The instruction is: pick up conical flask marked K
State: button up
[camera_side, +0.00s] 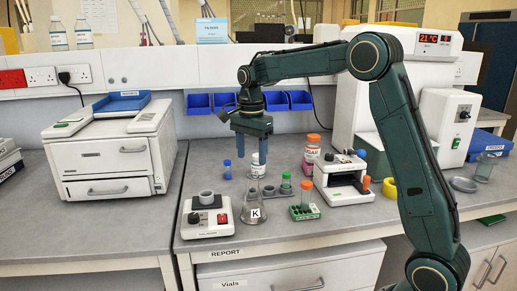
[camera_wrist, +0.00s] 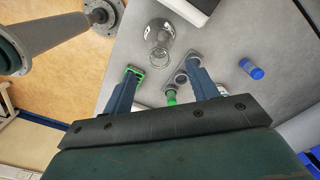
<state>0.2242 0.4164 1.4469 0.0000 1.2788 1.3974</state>
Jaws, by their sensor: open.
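The conical flask marked K (camera_side: 254,208) is clear glass and stands upright near the front edge of the bench, its label facing the side camera. In the wrist view the flask (camera_wrist: 160,42) shows from above, beyond the fingertips, its round mouth visible. My gripper (camera_side: 250,154) is open and empty, pointing down, above and apart from the flask. In the wrist view the two fingers of my gripper (camera_wrist: 162,72) are spread wide with nothing between them at the tips.
A small white device (camera_side: 207,218) stands left of the flask. A green rack (camera_side: 304,212) with an orange-capped vial is close on its right. A grey rack (camera_wrist: 181,78), a green-capped vial (camera_side: 286,180) and a blue vial (camera_side: 227,169) are behind. The flask has close neighbours.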

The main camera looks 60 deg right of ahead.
jog(key=shift+f, duration=1.65)
jog(key=shift+f, duration=0.1)
send_over(253, 197)
jog(key=w+d, duration=0.1)
jog(key=d, duration=0.1)
jog(key=shift+f, duration=2.5)
jog(key=shift+w+a, duration=0.1)
grip_shut()
jog(key=shift+r, duration=0.15)
